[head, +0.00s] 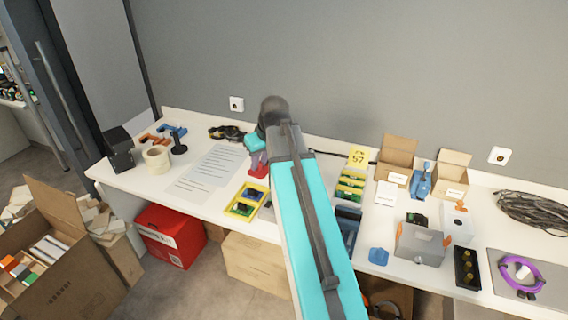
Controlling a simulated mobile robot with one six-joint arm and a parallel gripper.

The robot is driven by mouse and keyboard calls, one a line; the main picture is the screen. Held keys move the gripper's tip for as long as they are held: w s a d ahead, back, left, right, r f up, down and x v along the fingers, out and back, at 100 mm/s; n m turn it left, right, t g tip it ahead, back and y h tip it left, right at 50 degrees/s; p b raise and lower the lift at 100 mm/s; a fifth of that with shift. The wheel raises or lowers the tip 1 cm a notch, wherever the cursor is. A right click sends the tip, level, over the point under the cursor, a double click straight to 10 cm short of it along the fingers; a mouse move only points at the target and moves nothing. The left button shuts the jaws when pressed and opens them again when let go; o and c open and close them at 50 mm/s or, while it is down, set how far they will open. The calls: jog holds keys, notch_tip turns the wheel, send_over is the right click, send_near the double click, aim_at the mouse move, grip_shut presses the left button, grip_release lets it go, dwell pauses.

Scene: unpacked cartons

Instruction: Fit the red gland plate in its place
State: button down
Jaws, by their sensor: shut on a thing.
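The red gland plate (260,171) is at the tips of my gripper (257,160). My gripper points down over the white table, just right of the printed sheets, with its fingers shut on the plate. It looks close to the table top; I cannot tell whether it touches. A grey enclosure box (420,245) with orange parts at its sides stands at the right of the table. A blue piece (378,256) lies at the table's front edge, left of the box. I cannot make out an opening for the plate.
My arm crosses the middle and hides part of the table. A yellow tray (231,209) with green and blue parts lies in front of my gripper. Open cartons (397,152) stand at the back right. A black tray (457,279) and purple cable coil (540,271) lie far right.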

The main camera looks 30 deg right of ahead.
jog(key=w+a+r, duration=0.1)
jog(key=a+r, duration=0.1)
jog(key=a, duration=0.8)
jog(key=a+r, duration=0.3)
jog(key=a, duration=0.8)
jog(key=shift+w+m, duration=0.3)
jog(key=shift+w, duration=0.1)
jog(key=shift+d+r, duration=0.1)
jog(key=shift+d, duration=0.5)
jog(key=shift+s, duration=0.1)
